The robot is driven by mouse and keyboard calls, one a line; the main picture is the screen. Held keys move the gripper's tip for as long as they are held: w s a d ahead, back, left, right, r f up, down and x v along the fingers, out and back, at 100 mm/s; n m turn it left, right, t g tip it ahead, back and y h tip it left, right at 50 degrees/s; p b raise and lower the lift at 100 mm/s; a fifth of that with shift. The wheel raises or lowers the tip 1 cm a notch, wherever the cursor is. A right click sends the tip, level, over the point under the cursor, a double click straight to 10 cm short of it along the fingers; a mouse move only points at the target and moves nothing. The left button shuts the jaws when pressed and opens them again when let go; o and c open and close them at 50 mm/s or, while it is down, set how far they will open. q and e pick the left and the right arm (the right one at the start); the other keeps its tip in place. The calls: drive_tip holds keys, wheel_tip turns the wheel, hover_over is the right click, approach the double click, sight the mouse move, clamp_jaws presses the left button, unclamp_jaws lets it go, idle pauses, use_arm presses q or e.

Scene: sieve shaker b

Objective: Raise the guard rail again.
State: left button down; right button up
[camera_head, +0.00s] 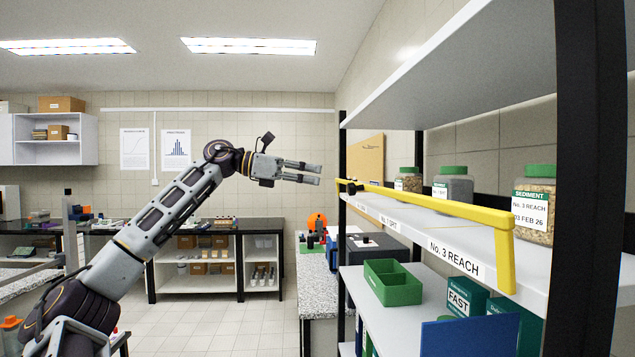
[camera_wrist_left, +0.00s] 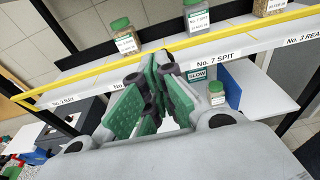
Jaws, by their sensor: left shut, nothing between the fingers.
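The yellow guard rail (camera_head: 430,203) stands raised along the front of the upper shelf (camera_head: 400,232). Its bar runs above the shelf edge, in front of the jars, and its near end arm reaches down to the shelf edge. It also crosses the left wrist view (camera_wrist_left: 80,78) beyond the fingers. My left gripper (camera_head: 319,174) is shut and empty, in the air just left of the rail's far end in the head view. It also shows in the left wrist view (camera_wrist_left: 152,75). I cannot tell its exact gap to the rail. My right gripper is not in view.
Green-lidded jars, one a sediment jar (camera_head: 535,205), stand behind the rail. A green bin (camera_head: 392,284) and a blue panel (camera_head: 470,337) are on the lower shelf. A black shelf post (camera_head: 590,180) rises at right. Open floor lies left of the shelving.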

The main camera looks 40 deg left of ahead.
use_arm(q)
drive_tip(key=s+a+r, duration=0.3)
drive_tip(key=s, duration=0.1)
drive_tip(key=shift+r, duration=0.35)
idle(0.6)
